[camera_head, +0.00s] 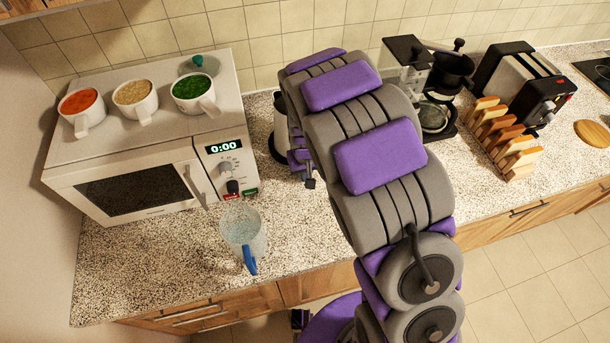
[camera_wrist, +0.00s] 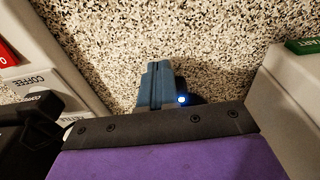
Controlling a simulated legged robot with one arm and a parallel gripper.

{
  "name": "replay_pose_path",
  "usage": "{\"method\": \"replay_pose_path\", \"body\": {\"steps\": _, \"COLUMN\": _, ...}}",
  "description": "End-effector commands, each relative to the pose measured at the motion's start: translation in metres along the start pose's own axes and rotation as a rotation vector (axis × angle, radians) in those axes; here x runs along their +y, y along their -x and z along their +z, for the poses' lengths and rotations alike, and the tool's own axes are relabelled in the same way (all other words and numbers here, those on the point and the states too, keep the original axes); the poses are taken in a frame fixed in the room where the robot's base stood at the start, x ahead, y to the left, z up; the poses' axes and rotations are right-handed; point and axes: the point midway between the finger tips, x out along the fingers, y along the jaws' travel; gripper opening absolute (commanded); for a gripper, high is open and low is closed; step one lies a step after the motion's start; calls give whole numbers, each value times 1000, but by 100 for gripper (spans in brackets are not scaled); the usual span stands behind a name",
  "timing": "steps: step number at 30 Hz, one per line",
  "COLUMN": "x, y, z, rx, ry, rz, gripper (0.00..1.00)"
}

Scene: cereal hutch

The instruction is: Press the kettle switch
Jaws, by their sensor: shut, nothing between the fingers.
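The kettle (camera_head: 280,128) seems to be the pale and dark body on the counter, right of the microwave. It is mostly hidden behind my arm in the head view. My gripper (camera_head: 308,168) points down beside it. In the wrist view my gripper's blue-grey fingertips (camera_wrist: 157,80) are together, with a thin seam and nothing held between them. A small lit blue light (camera_wrist: 182,99) shows right beside the fingers on a dark part. It may be on the kettle switch, but I cannot tell, nor whether the fingers touch it.
A white microwave (camera_head: 150,165) carries several filled cups. A clear jug (camera_head: 242,224) with a blue handle stands in front of it. A coffee maker (camera_head: 432,85), toast rack (camera_head: 505,140) and toaster (camera_head: 520,85) stand right. A white box labelled COFFEE (camera_wrist: 45,85) is near the gripper.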

Motion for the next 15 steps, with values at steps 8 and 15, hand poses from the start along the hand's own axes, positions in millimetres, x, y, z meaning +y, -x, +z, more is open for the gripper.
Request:
{"method": "replay_pose_path", "body": {"steps": 8, "x": 0, "y": 10, "z": 22, "rx": 2, "ry": -2, "rz": -2, "gripper": 0}}
{"method": "replay_pose_path", "body": {"steps": 15, "x": 1, "y": 13, "z": 28, "rx": 2, "ry": -1, "rz": 0, "gripper": 0}}
